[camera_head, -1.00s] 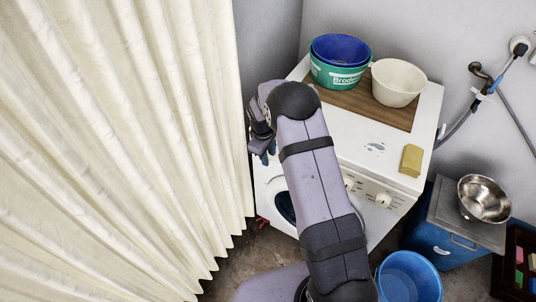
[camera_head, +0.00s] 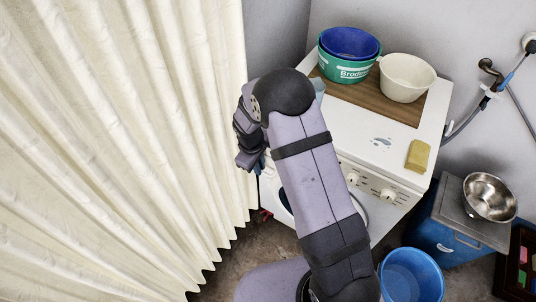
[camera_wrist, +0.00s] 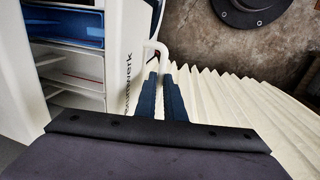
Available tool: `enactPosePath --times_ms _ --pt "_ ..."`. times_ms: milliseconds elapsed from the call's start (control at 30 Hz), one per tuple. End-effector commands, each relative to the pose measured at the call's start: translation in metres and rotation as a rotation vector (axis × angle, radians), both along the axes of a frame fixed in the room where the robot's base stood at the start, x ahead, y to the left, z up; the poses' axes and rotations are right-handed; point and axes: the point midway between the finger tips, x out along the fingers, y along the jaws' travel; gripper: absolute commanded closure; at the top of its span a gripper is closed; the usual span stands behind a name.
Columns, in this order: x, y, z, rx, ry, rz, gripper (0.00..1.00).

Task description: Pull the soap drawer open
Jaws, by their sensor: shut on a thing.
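The soap drawer (camera_wrist: 120,45) shows in the wrist view as a white front with dark lettering. Behind the front lie open compartments, one lined in blue (camera_wrist: 65,28) and others white, so the drawer stands pulled out. A white bar handle (camera_wrist: 157,48) sticks out from the front. My gripper (camera_wrist: 161,85) has its dark blue fingers closed on the handle. In the head view my gripper (camera_head: 251,160) is at the left front of the white washing machine (camera_head: 355,137); my arm hides the drawer there.
A cream curtain (camera_head: 120,150) hangs close to the left of my gripper. Green and blue tubs (camera_head: 345,68), a cream bowl (camera_head: 407,78) and a yellow sponge (camera_head: 418,155) are on the machine top. A blue bucket (camera_head: 410,275) stands on the floor at the right.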

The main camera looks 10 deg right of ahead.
Motion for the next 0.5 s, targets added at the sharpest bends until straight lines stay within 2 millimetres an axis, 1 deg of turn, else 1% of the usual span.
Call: enactPosePath --times_ms 33,200,400,500 --pt "-0.009 0.011 -0.001 0.000 0.000 0.006 1.00" --pt "-0.036 0.037 -0.001 -0.001 -0.001 0.006 1.00" --pt "-0.057 0.058 -0.001 0.000 0.000 0.003 1.00" --pt "-0.063 0.064 0.000 0.000 -0.001 0.002 1.00"
